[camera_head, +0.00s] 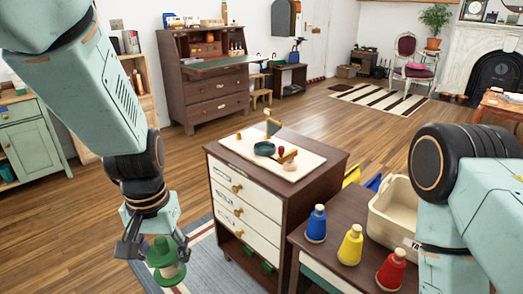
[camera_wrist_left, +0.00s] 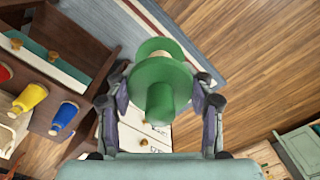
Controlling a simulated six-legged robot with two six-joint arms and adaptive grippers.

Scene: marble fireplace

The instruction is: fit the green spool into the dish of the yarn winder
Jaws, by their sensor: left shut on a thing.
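The green spool (camera_head: 164,262) hangs from my left gripper (camera_head: 156,247) at the lower left, in front of the drawer cabinet and lower than its top. In the left wrist view the green spool (camera_wrist_left: 160,78) sits between the two fingers of my left gripper (camera_wrist_left: 160,102), which are shut on it. The yarn winder (camera_head: 272,130) stands on the cabinet's pale top, with a dark teal dish (camera_head: 264,149) that looks empty. The spool is well apart from the dish. My right gripper is not visible; only part of the right arm shows.
The cabinet (camera_head: 243,205) has a pale mat on top. Beside it a lower brown stand holds a blue spool (camera_head: 316,224), a yellow spool (camera_head: 350,245), a red spool (camera_head: 391,270) and a cream bin (camera_head: 393,212). Wooden floor lies open behind.

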